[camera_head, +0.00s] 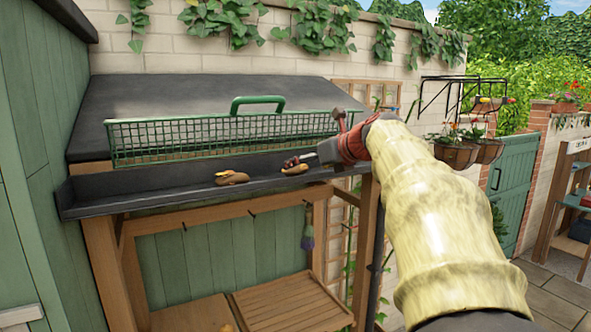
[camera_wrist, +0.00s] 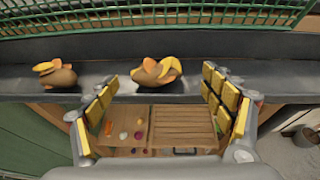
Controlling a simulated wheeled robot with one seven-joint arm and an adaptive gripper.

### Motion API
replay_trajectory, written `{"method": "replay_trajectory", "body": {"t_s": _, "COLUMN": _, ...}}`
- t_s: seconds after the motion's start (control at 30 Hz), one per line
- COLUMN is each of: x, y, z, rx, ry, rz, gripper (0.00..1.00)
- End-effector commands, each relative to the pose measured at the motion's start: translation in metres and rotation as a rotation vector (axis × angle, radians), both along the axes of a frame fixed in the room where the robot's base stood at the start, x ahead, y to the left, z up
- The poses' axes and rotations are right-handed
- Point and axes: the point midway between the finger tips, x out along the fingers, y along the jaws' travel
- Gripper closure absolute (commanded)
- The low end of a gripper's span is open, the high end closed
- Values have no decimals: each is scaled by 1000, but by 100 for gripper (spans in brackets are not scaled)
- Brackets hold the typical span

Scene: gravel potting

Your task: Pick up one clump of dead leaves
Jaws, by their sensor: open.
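Two brown clumps of dead leaves with yellow and orange leaves lie in a long dark gutter (camera_head: 160,190). The left clump (camera_head: 232,177) also shows at the left in the wrist view (camera_wrist: 56,75). The right clump (camera_head: 295,169) is close to my gripper (camera_head: 303,159). In the wrist view, my gripper (camera_wrist: 160,76) is open, with yellow-padded fingers on either side. The right clump (camera_wrist: 157,71) shows between the fingertips, ahead of them. I cannot tell whether the fingers touch it. Nothing is held.
A green wire mesh guard (camera_head: 220,133) with a handle runs along the roof edge just behind the gutter. Below are wooden shelves (camera_wrist: 185,125) with small coloured items. A wooden post (camera_head: 366,230) stands under the gutter's right end. The gutter between the clumps is clear.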

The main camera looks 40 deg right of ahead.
Motion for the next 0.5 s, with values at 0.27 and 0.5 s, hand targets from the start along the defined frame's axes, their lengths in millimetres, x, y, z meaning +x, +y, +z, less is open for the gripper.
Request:
{"method": "replay_trajectory", "body": {"t_s": 0.27, "x": 32, "y": -1, "z": -12, "rx": 0, "ry": 1, "rz": 4, "gripper": 18}}
{"method": "replay_trajectory", "body": {"t_s": 0.5, "x": 52, "y": -5, "z": -21, "rx": -3, "ry": 0, "rz": 1, "gripper": 18}}
